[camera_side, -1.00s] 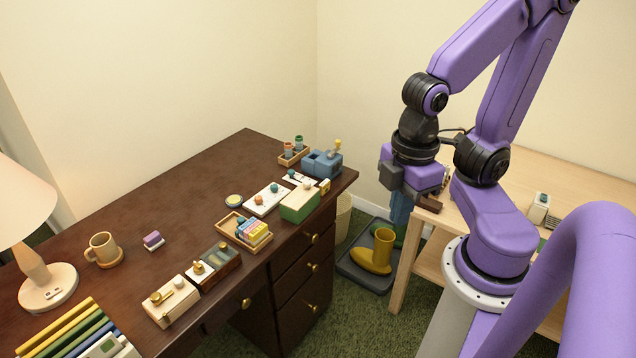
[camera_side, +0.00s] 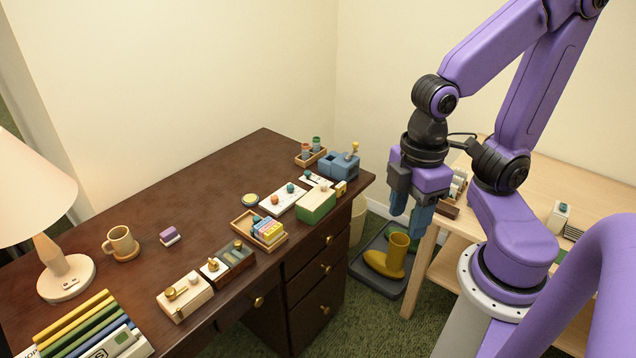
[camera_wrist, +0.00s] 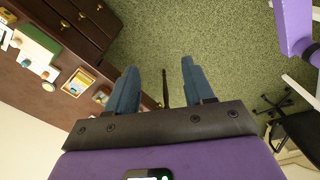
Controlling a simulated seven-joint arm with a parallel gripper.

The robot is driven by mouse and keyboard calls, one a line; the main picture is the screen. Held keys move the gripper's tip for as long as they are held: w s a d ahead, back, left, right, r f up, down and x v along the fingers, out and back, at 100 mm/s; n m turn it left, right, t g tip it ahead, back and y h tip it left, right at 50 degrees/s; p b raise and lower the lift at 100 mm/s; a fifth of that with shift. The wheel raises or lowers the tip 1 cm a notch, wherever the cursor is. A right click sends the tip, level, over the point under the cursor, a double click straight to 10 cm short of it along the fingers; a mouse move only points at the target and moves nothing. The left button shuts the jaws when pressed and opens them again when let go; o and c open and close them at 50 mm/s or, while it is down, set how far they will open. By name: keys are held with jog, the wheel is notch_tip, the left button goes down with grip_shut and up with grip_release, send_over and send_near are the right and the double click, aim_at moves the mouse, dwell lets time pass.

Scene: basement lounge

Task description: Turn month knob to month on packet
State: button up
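My gripper (camera_side: 410,222) hangs beside the desk's right end, fingers down, empty. In the wrist view its two blue fingers (camera_wrist: 158,66) stand apart over the carpet. Several coloured packets (camera_side: 267,230) stand in a wooden tray (camera_side: 238,228) on the desk. Behind it lies a white panel (camera_side: 280,202) with an orange knob (camera_side: 274,198) and a teal knob (camera_side: 290,188). A green box with a pale top (camera_side: 316,207) stands beside it. The markings are too small to read, so I cannot tell which knob is the month knob or what month a packet shows.
A blue device (camera_side: 338,165) and a tray with small bottles (camera_side: 310,155) stand at the desk's far end. Wooden boxes (camera_side: 185,297), a mug (camera_side: 121,242) and a lamp (camera_side: 60,270) are nearer.

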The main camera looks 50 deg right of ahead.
jog(key=w+a+m+y, duration=0.1)
jog(key=w+a+m, duration=0.15)
jog(key=w, duration=1.15)
jog(key=m+t+y, duration=0.2)
jog(key=m+t, duration=0.1)
jog(key=t, duration=0.1)
send_over(291, 185)
jog(key=s+d, duration=0.5)
jog(key=s, duration=0.1)
notch_tip(291, 185, down, 11)
jog(key=x, duration=1.8)
jog(key=shift+s+d+f, duration=0.15)
jog(key=shift+s+d, duration=0.1)
jog(key=shift+s, duration=0.05)
grip_shut()
